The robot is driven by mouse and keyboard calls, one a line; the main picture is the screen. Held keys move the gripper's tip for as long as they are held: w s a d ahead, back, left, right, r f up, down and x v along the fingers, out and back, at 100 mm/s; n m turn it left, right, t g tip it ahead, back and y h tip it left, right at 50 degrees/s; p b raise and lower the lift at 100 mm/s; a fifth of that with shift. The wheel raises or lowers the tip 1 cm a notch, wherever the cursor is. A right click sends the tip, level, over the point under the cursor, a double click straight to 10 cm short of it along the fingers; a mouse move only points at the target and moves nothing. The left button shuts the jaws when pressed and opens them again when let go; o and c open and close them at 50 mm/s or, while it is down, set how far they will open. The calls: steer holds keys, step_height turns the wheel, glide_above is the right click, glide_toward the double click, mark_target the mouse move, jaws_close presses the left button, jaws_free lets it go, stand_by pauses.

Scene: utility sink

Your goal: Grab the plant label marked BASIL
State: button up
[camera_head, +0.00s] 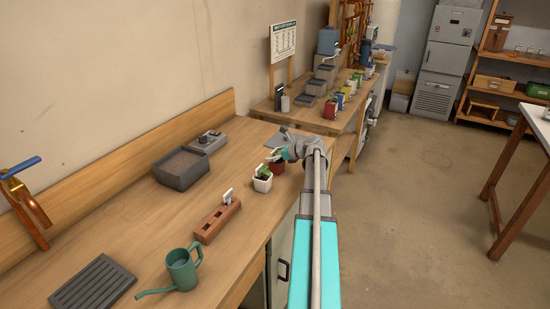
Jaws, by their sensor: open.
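White plant labels (228,196) stand in a reddish-brown slotted block on the bench. Their writing is too small to read, so I cannot tell which is marked BASIL. Two small potted plants, one in a white pot (262,183) and one in a red pot (276,167), stand farther back near the bench's right edge. Pale label-like pieces show by them, also unreadable. My arm reaches forward along the right edge of the bench. My gripper (279,156) is open, close to the potted plants and partly hidden by its own wrist; I cannot tell whether it touches anything.
The slotted block (212,225) stands mid-bench. A green watering can (182,270) and a dark ribbed tray (94,285) are in front. A grey soil tray (181,169) is at the back. Bare wood lies between them. A second bench (337,118) holds colourful packets.

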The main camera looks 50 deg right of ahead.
stand_by(0.4)
steer(key=c, duration=0.8)
steer(key=shift+o, duration=0.2)
steer(key=shift+r, duration=0.15)
step_height(320, 180, up, 3)
steer(key=p, duration=0.3)
steer(key=shift+f, duration=0.2)
steer(key=s+a+r+p, duration=0.4)
steer(key=s+r+p, duration=0.6)
steer(key=s, duration=0.3)
steer(key=shift+s, duration=0.25)
